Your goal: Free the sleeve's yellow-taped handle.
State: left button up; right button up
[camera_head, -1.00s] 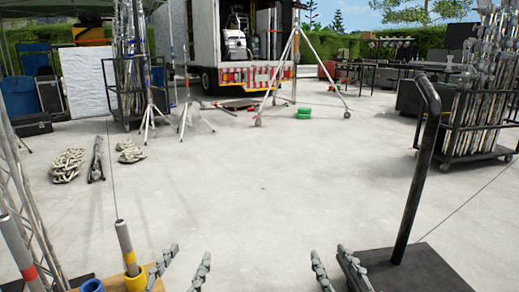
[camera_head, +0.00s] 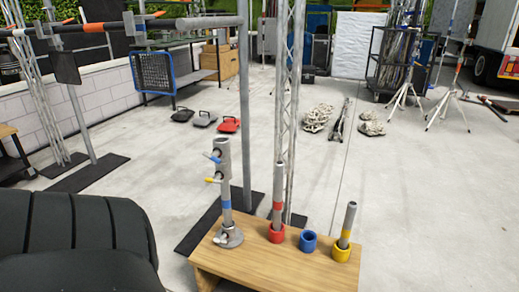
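A grey metal sleeve (camera_head: 222,160) sits upright on a post with a blue tape band (camera_head: 227,205), on a round base (camera_head: 229,237) at the left end of a wooden bench (camera_head: 262,262). Its yellow-taped handle (camera_head: 211,180) sticks out to the left, low on the sleeve. A blue-taped handle (camera_head: 212,157) sticks out above it. Whether the yellow handle is clamped tight I cannot tell. Neither gripper is in view.
On the bench stand a red cup (camera_head: 276,234) with a red-banded tube, an empty blue cup (camera_head: 308,242) and a yellow cup (camera_head: 341,251) with a yellow-banded tube. A truss (camera_head: 290,100) and a grey pole (camera_head: 245,110) rise behind. Open concrete lies right.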

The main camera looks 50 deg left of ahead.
aim_at(216, 179)
jog(key=u, duration=2)
